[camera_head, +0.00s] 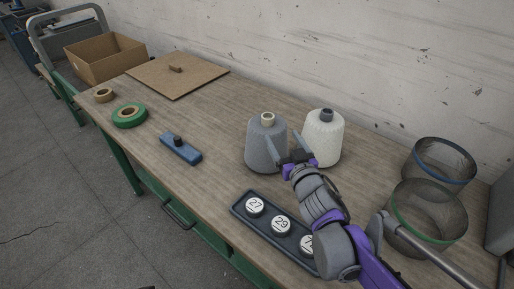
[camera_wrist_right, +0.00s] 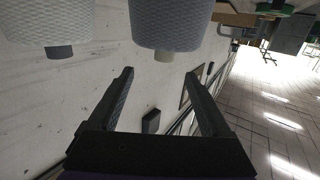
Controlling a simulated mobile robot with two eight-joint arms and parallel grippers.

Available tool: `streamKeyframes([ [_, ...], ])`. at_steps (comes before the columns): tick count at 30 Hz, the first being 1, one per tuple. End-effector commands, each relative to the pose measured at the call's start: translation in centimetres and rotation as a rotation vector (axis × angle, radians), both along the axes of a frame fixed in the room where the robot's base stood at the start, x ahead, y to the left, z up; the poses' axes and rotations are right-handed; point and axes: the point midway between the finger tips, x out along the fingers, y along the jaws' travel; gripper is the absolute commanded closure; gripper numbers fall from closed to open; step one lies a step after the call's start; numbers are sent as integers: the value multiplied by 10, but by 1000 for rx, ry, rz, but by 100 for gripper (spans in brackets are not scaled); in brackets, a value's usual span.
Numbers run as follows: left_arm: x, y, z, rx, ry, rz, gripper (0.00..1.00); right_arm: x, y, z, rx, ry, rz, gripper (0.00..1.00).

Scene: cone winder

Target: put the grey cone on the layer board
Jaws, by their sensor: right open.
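The grey cone (camera_head: 262,149) stands upright on the wooden table, a pale tube end at its top. In the wrist view the scene is upside down and the grey cone (camera_wrist_right: 170,22) hangs in from the top edge, partly cut off. My right gripper (camera_head: 288,150) is open beside the grey cone, its fingers partly overlapping the cone's right side in the head view. In the wrist view the gap between the fingers (camera_wrist_right: 158,75) is empty. The layer board (camera_head: 190,82), a flat brown sheet with a small brown block on it, lies at the table's far end. My left gripper is out of view.
A white cone (camera_head: 324,138) stands close right of the grey one. A dark tray (camera_head: 238,209) with numbered white discs lies in front. Two mesh baskets (camera_head: 428,212) stand at right. A blue tool (camera_head: 181,150), green tape (camera_head: 129,115) and a cardboard box (camera_head: 105,62) are left.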

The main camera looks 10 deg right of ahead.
Motion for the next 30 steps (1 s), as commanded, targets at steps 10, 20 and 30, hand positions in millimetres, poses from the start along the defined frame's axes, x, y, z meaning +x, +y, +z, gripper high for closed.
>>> streamKeyframes([
  [10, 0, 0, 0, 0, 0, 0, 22, 42, 6, -1, 3, -11, 15, 17],
  [20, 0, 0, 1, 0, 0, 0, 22, 73, 8, -2, 3, -10, 13, 17],
  [30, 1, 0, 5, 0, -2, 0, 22, 110, 11, -4, 1, -11, 13, 17],
])
